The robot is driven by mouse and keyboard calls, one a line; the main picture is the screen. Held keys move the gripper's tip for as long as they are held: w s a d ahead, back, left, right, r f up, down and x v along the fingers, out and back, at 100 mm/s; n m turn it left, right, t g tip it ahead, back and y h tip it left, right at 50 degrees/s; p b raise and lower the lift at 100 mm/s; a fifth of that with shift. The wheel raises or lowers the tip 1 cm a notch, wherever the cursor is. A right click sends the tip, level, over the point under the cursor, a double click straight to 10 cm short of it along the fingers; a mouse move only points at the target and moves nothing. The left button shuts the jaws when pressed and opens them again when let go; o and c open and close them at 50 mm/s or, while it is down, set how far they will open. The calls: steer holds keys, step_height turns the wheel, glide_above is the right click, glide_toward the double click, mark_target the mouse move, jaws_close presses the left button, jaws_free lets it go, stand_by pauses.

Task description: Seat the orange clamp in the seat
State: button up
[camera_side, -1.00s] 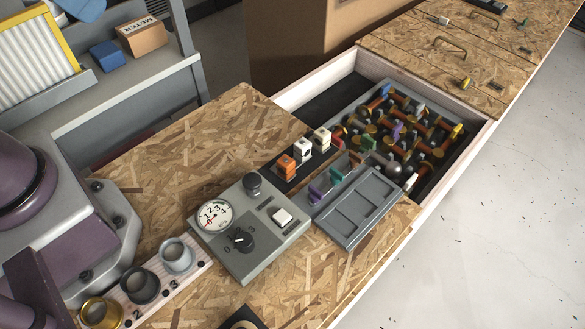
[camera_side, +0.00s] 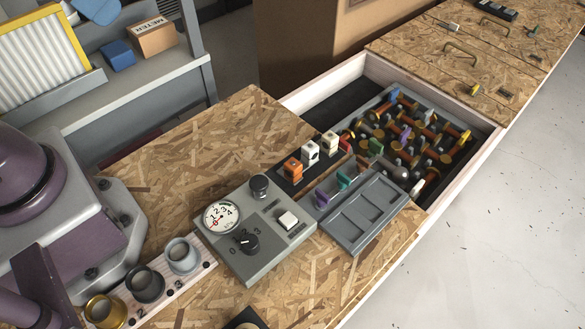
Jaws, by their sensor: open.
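The orange clamp (camera_side: 292,168) is a small block-like piece standing on a black strip (camera_side: 284,186), at the left end of a row. A white clamp (camera_side: 310,151) and a cream clamp (camera_side: 330,141) stand beside it on the same strip. I cannot tell which part is the seat. A grey panel with rectangular recesses (camera_side: 366,215) lies just right of the strip, with purple (camera_side: 321,197) and teal (camera_side: 343,181) pieces at its upper left edge. My gripper is out of view; nothing is seen touching the orange clamp.
A grey control box (camera_side: 262,262) with a gauge and knobs stands in front of the strip. An open drawer (camera_side: 474,160) holds a grey tray of many coloured parts. Three ring cups (camera_side: 148,283) sit at lower left. The wooden top behind the box (camera_side: 200,150) is clear.

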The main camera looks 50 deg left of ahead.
steer(key=w+d+f+m+g, duration=0.5)
steer(key=w+d+f, duration=0.1)
steer(key=w+f, duration=0.2)
steer(key=m, duration=1.2)
glide_above(292, 163)
steer(key=f, duration=1.9)
steer(key=shift+w+d+f, duration=0.1)
steer(key=shift+w+d, duration=0.05)
steer(key=shift+d, duration=0.1)
steer(key=shift+a+f, duration=0.2)
steer(key=shift+f, duration=2.7)
steer(key=c, duration=0.7)
